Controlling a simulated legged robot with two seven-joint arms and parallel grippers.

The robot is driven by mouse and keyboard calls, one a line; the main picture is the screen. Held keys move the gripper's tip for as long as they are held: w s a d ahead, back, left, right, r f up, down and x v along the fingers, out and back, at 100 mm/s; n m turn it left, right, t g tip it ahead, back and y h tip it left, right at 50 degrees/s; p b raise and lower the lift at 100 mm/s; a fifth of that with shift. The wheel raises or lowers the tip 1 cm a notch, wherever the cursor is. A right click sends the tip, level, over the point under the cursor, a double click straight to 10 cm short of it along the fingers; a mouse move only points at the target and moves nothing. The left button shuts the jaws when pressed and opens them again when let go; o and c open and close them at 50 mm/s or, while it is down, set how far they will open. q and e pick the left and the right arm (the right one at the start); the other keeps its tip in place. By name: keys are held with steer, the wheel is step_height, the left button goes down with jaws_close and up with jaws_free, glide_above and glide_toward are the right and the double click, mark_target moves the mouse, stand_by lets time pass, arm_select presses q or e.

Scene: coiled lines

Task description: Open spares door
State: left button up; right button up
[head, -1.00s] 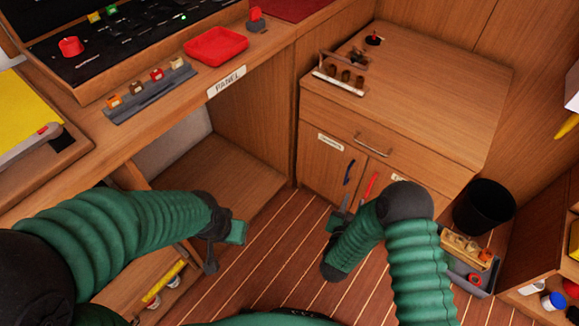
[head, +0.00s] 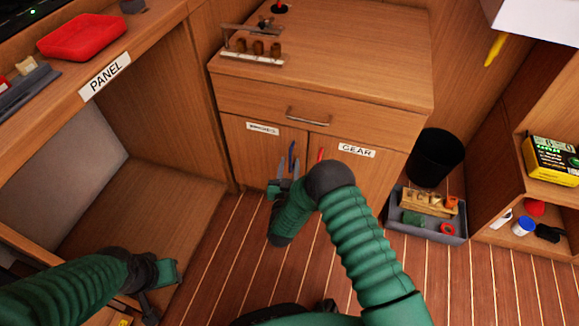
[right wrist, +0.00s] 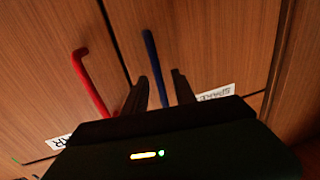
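The spares door (head: 250,160) is the left door of the wooden cabinet. It is shut, with a white label (head: 263,129) and an upright blue handle (head: 292,155) near its right edge. My right gripper (head: 283,178) is low in front of this handle. In the right wrist view, the picture is upside down; the fingers (right wrist: 158,76) are apart, with the blue handle (right wrist: 152,55) running down into the gap between them. I cannot tell whether they touch it. My left gripper (head: 160,285) hangs at the lower left, away from the cabinet; its fingers are unclear.
The GEAR door with a red handle (right wrist: 88,82) is beside the spares door, close to my right gripper. A drawer handle (head: 308,117) is above. A black bin (head: 435,158) and a grey tray (head: 428,228) stand right of the cabinet. The PANEL desk (head: 130,75) is at left.

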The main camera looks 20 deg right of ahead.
steer(key=shift+x, duration=0.95)
steer(key=shift+s, duration=0.1)
jaws_close()
stand_by(0.6)
